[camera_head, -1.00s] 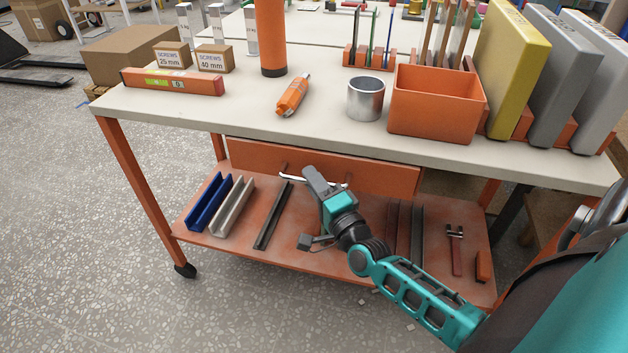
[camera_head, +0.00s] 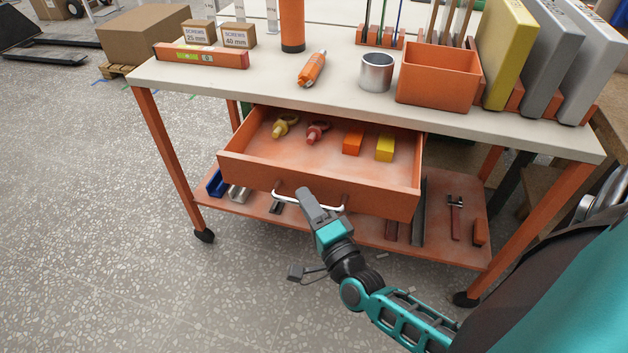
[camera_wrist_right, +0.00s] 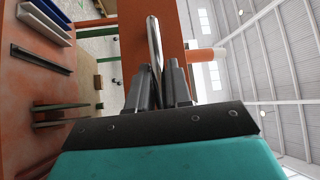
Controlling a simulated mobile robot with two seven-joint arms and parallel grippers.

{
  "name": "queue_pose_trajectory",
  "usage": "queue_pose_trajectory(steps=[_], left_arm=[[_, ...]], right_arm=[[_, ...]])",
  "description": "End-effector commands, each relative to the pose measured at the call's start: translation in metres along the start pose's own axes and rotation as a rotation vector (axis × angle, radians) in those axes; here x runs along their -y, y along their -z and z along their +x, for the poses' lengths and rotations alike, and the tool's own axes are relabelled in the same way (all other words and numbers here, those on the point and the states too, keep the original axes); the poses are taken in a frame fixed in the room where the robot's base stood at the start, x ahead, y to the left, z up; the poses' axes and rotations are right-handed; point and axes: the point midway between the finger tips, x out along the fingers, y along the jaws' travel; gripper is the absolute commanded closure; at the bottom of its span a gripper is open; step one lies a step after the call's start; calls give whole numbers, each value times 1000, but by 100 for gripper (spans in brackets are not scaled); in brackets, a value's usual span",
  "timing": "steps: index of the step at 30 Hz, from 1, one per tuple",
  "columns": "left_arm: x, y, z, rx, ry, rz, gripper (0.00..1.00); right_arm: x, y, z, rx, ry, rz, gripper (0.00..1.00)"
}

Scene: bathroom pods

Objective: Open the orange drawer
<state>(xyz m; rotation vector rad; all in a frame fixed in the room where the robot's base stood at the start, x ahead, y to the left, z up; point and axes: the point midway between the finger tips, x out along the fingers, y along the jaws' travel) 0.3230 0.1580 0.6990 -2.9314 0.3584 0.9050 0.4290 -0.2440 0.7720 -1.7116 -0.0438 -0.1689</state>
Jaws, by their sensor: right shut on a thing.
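The orange drawer (camera_head: 245,170) is pulled well out from under the table top. Inside it lie a yellow eye-bolt-like piece (camera_head: 284,126), a red one (camera_head: 316,132), an orange block (camera_head: 353,140) and a yellow block (camera_head: 385,148). A pale metal bar handle (camera_head: 330,207) runs across its front. My right gripper (camera_head: 304,196) is shut on the handle near its middle. In the right wrist view the handle (camera_wrist_right: 154,45) runs between the two fingers (camera_wrist_right: 162,88), with the orange drawer front (camera_wrist_right: 172,35) behind it. My left gripper is not in view.
The table top (camera_head: 220,85) holds a level (camera_head: 200,55), an orange tube (camera_head: 312,69), a metal cup (camera_head: 376,72), an orange bin (camera_head: 437,76) and upright cases. The lower shelf (camera_head: 440,240) holds channels and tools. The floor in front is mostly clear.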

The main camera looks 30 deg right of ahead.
Motion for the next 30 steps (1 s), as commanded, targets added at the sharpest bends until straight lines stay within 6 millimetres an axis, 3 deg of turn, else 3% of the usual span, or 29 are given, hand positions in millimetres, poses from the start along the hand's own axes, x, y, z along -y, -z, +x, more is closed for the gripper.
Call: queue_pose_trajectory(steps=[6,12,27,28,30], left_arm=[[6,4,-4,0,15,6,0],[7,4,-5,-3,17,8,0],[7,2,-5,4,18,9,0],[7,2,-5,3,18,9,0],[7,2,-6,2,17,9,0]], right_arm=[[9,-28,-28,0,-2,1,100],[12,-42,-42,0,-1,0,100],[13,-46,-46,-1,2,-1,100],[13,-46,-46,-1,2,-1,80],[13,-46,-46,-1,1,-1,73]])
